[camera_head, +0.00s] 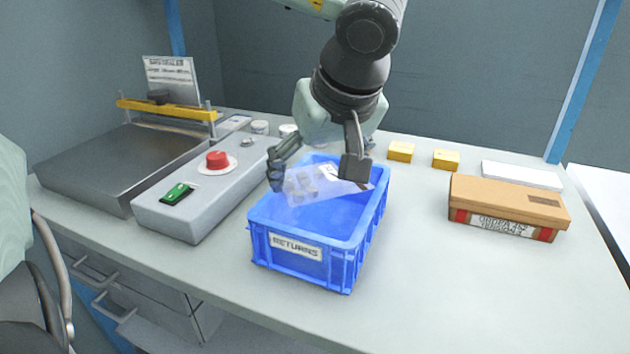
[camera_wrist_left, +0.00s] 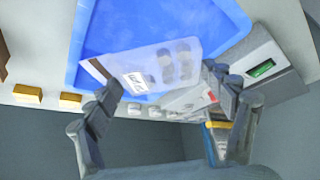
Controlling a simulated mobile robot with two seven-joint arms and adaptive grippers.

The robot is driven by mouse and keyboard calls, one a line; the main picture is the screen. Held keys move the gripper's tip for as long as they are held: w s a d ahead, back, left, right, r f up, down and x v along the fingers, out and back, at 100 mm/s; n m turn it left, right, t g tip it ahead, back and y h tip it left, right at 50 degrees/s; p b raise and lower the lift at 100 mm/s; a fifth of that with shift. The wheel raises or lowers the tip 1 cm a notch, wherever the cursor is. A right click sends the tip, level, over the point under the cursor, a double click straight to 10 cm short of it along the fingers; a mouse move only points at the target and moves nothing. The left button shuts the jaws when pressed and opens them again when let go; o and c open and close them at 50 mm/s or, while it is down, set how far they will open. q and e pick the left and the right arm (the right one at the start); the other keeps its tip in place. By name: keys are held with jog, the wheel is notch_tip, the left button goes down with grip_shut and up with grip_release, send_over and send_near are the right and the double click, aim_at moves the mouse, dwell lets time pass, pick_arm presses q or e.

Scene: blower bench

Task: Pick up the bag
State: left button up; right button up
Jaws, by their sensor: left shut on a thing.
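The bag (camera_head: 310,188) is a clear pouch with several round grey pieces and a small white label. My left gripper (camera_head: 316,172) has its fingers on two sides of the bag and is shut on it. The bag is over the mouth of the blue RETURNS crate (camera_head: 297,272), near its back; I cannot tell whether it touches the crate. In the left wrist view, the bag (camera_wrist_left: 150,66) spans between the fingertips (camera_wrist_left: 166,88), with the blue crate (camera_wrist_left: 90,30) behind it. My right gripper is not in view.
A grey control box with a red button (camera_head: 217,160) and green switch stands left of the crate, near a flat grey machine (camera_head: 120,165). A brown box (camera_head: 510,203) and two yellow blocks (camera_head: 401,151) are to the right. The front-right bench top (camera_head: 450,290) is clear.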

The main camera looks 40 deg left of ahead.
aim_at(315, 179)
pick_arm(q)
jog(key=shift+c, duration=1.3)
jog(key=shift+r, duration=0.25)
notch_tip(315, 179, up, 10)
jog(key=shift+f, duration=0.25)
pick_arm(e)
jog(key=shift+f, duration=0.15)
